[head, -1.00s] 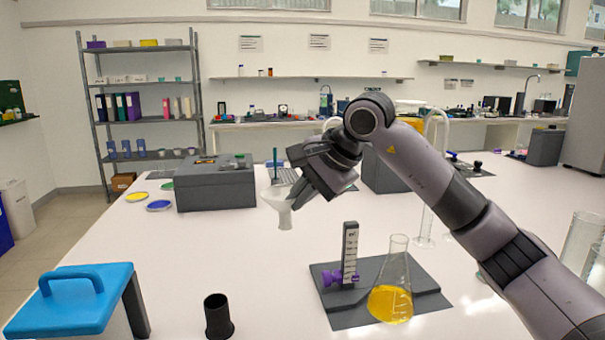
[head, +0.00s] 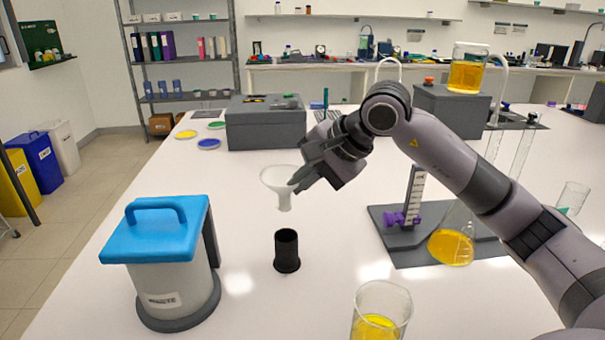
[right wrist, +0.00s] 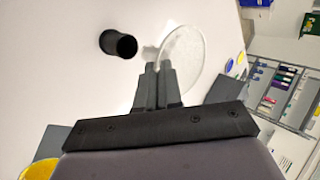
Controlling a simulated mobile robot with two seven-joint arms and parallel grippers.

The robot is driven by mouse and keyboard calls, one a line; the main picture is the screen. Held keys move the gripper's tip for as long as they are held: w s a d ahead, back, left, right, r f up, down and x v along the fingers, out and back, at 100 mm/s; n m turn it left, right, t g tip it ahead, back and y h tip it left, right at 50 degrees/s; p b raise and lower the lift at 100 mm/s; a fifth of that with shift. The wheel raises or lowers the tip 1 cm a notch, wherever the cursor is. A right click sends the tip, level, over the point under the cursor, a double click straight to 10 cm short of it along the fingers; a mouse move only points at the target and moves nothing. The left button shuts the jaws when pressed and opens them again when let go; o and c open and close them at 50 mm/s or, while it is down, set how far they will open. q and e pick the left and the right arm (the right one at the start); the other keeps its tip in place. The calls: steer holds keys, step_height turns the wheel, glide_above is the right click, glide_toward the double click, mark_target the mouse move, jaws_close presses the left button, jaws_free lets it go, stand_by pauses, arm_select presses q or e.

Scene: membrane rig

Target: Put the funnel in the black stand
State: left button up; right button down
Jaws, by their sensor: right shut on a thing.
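The translucent white funnel (head: 283,182) is held upright by my right gripper (head: 300,178), which is shut on its rim. The funnel's spout points down and hangs clear above the table. The black stand (head: 287,251) is a short upright tube with a flared foot, standing on the white table just below and in front of the funnel in the head view. In the right wrist view, the funnel (right wrist: 184,55) sits at the fingertips (right wrist: 157,72) and the black stand (right wrist: 118,43) is to its left, apart from it. My left gripper is not in view.
A blue-lidded waste bin (head: 170,280) stands left of the stand. A beaker of yellow liquid (head: 381,312) is at the front. A flask (head: 452,245) and scale post (head: 412,198) stand on a dark base at right. A grey box (head: 265,125) is behind.

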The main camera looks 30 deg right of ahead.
steer(key=shift+f+b, duration=1.9)
steer(key=shift+f, duration=0.85)
steer(key=shift+f+b, duration=2.45)
steer(key=shift+f, duration=0.2)
steer(key=c, duration=1.2)
jaws_free()
steer(key=v, duration=0.7)
steer(key=shift+s, duration=0.1)
